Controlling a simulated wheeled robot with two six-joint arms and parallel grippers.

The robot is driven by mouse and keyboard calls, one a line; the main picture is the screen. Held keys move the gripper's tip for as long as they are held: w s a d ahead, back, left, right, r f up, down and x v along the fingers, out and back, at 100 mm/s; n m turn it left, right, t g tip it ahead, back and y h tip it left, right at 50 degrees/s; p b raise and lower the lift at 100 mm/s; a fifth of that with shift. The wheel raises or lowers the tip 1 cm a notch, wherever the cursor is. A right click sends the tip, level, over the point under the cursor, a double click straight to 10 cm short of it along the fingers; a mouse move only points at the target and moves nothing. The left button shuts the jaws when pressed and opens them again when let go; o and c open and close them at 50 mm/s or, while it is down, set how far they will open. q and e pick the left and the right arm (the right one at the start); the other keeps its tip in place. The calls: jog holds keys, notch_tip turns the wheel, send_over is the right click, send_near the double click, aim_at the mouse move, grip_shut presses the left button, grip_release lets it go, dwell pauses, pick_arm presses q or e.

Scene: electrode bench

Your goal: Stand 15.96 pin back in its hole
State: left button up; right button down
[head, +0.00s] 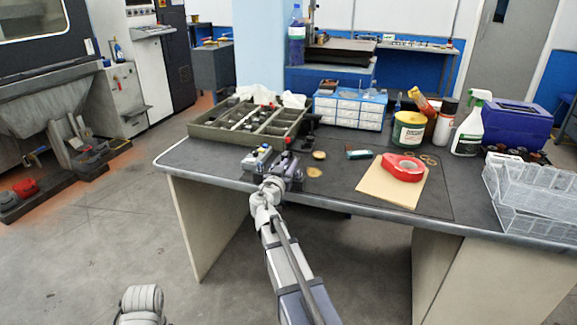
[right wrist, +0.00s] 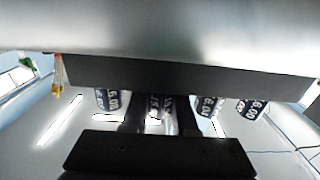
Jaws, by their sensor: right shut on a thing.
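My right gripper (head: 279,176) is at the front edge of the bench, at a small cluster of dark and grey parts. In the right wrist view its two dark fingers (right wrist: 160,115) are shut on a pale labelled pin (right wrist: 154,104). The fingers partly cover the label, so I cannot read it in full. Other labelled pins stand in a row beside it: one at the left (right wrist: 107,99) and two at the right, one of them marked 16.00 (right wrist: 250,108). The pin's hole is hidden. My left gripper is out of view.
A green-grey divided tray (head: 215,130) stands behind the gripper. A white drawer box (head: 348,112) is at the back. Wire baskets (head: 535,195) fill the right end.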

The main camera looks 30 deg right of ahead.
jog(key=shift+f, duration=0.25)
jog(key=c, duration=0.6)
grip_release()
jog(key=v, duration=0.8)
jog(key=shift+r, duration=0.1)
